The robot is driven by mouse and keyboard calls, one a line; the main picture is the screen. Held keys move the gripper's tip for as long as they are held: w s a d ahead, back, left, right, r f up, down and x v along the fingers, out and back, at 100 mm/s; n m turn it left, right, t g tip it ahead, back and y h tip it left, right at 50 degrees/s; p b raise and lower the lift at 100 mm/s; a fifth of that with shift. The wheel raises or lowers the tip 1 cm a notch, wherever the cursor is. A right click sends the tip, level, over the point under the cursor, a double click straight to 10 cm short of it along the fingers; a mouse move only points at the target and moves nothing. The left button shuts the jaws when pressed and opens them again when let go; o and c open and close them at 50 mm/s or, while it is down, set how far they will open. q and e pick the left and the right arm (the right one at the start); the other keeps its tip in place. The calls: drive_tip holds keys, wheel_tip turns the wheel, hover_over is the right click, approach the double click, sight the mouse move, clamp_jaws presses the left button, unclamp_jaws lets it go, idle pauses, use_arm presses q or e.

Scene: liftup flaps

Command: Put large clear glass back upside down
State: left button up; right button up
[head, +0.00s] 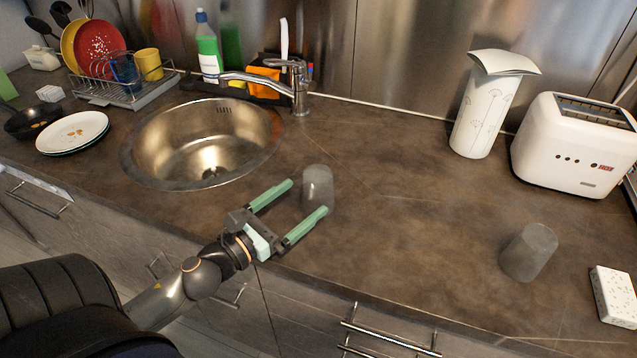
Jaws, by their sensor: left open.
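Two greyish see-through glasses stand on the dark counter. One glass (318,188) is right of the sink, just beyond my left gripper. The other glass (528,252) is at the right, near the front edge, and looks somewhat larger in the picture. I cannot tell for sure which way up either one stands. My left gripper (309,197) is open and empty, its green fingers pointing toward the nearer glass. That glass is at or just past the fingertips, not clearly between them. My right gripper is not in view.
A round steel sink (140,172) with a tap (298,85) lies at the left, with a dish rack (125,92) and plates (72,132) beyond. A paper roll (482,110), a toaster (575,143) and a white speckled block (615,297) stand right. The middle counter is clear.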

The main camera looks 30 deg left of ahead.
sight(309, 191)
use_arm(q)
drive_tip(key=shift+w+d+p, duration=0.15)
drive_tip(key=shift+w+p, duration=0.15)
drive_tip(key=shift+w, duration=1.35)
drive_tip(key=shift+w+d+p, duration=0.1)
drive_tip(key=shift+w+p, duration=0.2)
drive_tip(key=shift+w, duration=1.35)
drive_tip(key=c, duration=1.5)
